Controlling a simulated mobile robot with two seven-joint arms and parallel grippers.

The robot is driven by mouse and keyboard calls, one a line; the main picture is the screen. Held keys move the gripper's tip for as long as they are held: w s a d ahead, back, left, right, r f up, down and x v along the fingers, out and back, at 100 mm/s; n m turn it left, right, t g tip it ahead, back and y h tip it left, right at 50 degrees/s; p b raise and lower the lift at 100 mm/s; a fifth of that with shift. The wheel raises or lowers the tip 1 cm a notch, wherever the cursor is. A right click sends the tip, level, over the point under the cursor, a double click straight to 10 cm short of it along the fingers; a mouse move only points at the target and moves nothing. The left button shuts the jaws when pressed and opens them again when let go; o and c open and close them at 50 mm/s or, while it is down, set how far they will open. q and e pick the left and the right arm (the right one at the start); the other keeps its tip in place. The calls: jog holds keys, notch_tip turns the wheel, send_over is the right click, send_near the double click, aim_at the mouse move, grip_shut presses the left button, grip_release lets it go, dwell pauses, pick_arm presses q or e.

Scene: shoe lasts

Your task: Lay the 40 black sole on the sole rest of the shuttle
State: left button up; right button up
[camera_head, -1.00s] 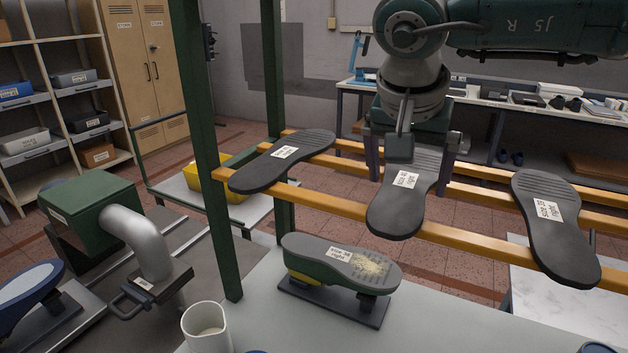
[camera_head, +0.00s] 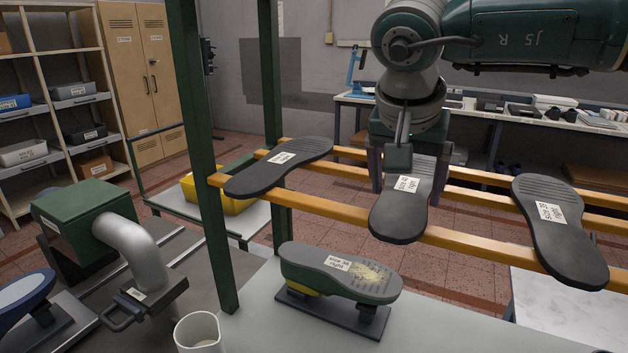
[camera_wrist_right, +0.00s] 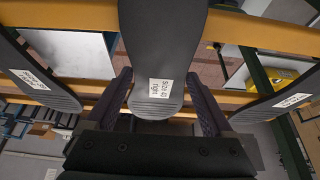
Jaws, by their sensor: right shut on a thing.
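The black sole labelled Size 40 right (camera_wrist_right: 152,70) lies across the wooden rails of the rack; it also shows in the head view (camera_head: 401,205). My right gripper (camera_head: 408,172) is shut on it, one finger on each side near its ribbed end. In the wrist view the gripper (camera_wrist_right: 163,105) has the sole between its fingers. An upturned green shoe last (camera_head: 340,273) with a grey labelled underside and a yellowish patch sits on a dark base plate (camera_head: 330,313) on the table. I cannot tell which part is the sole rest. My left gripper is not in view.
Two other black soles lie on the rails, one to the left (camera_head: 275,170) and one to the right (camera_head: 562,240). A green post (camera_head: 212,190) stands left of the rack. A white mug (camera_head: 197,335) and a green machine with a silver pipe (camera_head: 135,240) are in the foreground left.

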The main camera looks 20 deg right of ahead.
aim_at(408, 188)
jog(key=shift+c, duration=1)
jog(key=shift+r+p, duration=1.05)
jog(key=shift+r, duration=0.5)
jog(key=o, duration=0.6)
jog(key=c, duration=0.6)
